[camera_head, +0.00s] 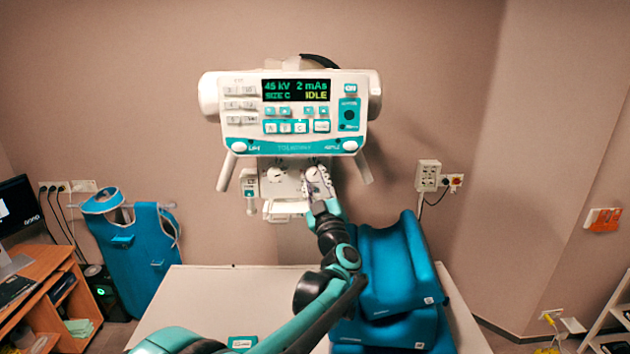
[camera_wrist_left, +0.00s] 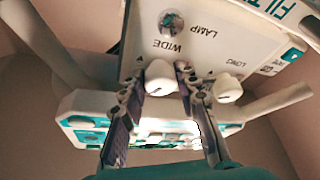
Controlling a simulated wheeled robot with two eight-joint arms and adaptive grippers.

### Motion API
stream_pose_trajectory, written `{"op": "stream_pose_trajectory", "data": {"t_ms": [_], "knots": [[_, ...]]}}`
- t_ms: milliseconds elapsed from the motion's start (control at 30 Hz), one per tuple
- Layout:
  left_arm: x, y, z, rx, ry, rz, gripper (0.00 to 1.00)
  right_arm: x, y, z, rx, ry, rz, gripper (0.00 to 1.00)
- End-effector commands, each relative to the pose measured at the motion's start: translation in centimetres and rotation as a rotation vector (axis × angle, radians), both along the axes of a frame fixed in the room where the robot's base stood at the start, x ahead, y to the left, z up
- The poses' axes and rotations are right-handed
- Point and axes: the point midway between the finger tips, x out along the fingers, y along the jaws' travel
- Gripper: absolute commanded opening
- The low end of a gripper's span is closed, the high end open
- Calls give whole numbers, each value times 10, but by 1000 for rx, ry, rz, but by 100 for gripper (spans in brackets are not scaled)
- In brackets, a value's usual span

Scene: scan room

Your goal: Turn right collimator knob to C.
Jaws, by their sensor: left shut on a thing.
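The white x-ray head (camera_head: 290,115) hangs at the back with its display lit, reading 45 kV, 2 mAs, SIZE C and IDLE. Below it is the collimator face with two white knobs. My left gripper (camera_head: 316,182) reaches up to the right knob and mostly covers it in the head view. In the left wrist view, my left gripper's fingers (camera_wrist_left: 160,100) are shut on the right collimator knob (camera_wrist_left: 160,77), near the WIDE print. The left collimator knob (camera_wrist_left: 228,88) is beside them, near the LONG print, and shows in the head view (camera_head: 275,174). My right gripper is out of view.
A pale table (camera_head: 195,300) lies below the head. Blue cushions (camera_head: 395,270) are stacked on its right side. Two handles (camera_head: 226,172) hang beside the collimator. A blue apron (camera_head: 135,245) hangs at the left wall, next to a wooden desk (camera_head: 50,310).

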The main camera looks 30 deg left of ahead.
Motion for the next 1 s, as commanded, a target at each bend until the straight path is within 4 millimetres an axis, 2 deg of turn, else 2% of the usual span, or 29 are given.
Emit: {"op": "stream_pose_trajectory", "data": {"t_ms": [367, 400, 433, 467, 800, 1000], "knots": [[0, 0, 0, -3, -2, 0, 2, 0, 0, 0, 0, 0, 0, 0], [0, 0, 0, -3, -2, 0, 41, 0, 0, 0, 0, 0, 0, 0], [0, 0, 0, -3, -2, 0, 49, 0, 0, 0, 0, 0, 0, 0], [0, 0, 0, -3, -2, 0, 52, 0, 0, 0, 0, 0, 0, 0], [-2, -2, -1, -2, -2, -1, 52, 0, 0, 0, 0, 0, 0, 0], [-22, -23, -11, -3, -1, -3, 52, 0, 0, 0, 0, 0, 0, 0]]}}
